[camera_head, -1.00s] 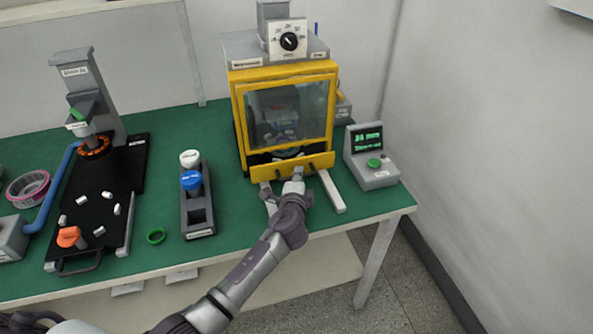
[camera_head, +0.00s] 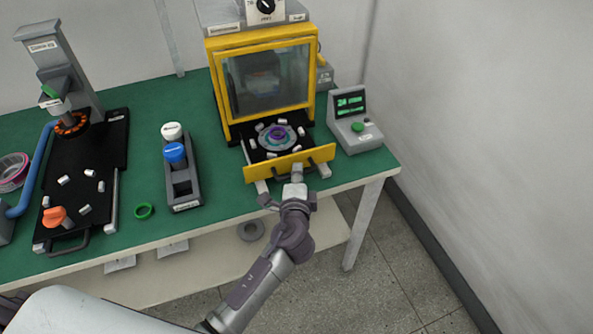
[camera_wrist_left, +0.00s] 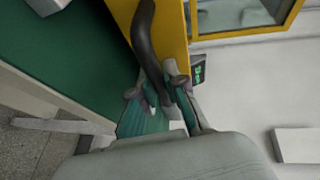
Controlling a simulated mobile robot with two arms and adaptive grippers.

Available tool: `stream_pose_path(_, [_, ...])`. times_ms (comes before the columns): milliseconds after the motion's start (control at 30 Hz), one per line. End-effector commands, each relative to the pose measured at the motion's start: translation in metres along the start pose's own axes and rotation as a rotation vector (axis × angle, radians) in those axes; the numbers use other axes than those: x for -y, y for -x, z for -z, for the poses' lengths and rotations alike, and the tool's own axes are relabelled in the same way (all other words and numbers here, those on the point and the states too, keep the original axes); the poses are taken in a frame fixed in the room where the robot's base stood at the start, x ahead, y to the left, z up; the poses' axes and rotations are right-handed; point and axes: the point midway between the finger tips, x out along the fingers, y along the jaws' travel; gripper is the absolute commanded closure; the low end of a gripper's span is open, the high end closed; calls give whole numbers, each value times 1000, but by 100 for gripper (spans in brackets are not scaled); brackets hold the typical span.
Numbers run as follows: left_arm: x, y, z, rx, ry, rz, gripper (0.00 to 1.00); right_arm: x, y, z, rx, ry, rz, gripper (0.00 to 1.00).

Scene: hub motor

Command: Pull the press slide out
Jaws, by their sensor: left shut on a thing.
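The press slide (camera_head: 262,172) is out of the yellow-framed press (camera_head: 223,95) toward the table's front edge. Its black plate holds a grey disc with a purple ring (camera_head: 278,133) and several small white blocks around it. My left gripper (camera_head: 297,172) is at the handle on the slide's yellow front. In the left wrist view, the gripper (camera_wrist_left: 160,97) is shut around the dark curved handle (camera_wrist_left: 146,35), beside the yellow front panel (camera_wrist_left: 172,25). The gripper hides part of the handle in the head view. My right gripper is in neither view.
A control box with green display (camera_head: 355,120) stands right of the press. Floor in front of the table is free.

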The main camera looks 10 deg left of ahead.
Motion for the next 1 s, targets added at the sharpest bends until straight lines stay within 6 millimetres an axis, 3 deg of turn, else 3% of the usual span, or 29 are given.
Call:
stream_pose_path(100, [-1,0,0,0,0,-1,100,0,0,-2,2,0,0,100])
stream_pose_path(133, [-1,0,0,0,0,-1,87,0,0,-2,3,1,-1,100])
stream_pose_path(300, [0,0,0,0,0,-1,62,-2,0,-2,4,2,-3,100])
stream_pose_path(667, [-1,5,0,-1,0,-2,62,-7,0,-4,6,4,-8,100])
stream_pose_path(767, [-2,18,0,-1,1,-3,62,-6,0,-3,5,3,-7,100])
stream_pose_path(1000, [-2,69,0,-1,2,-4,62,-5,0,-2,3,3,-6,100])
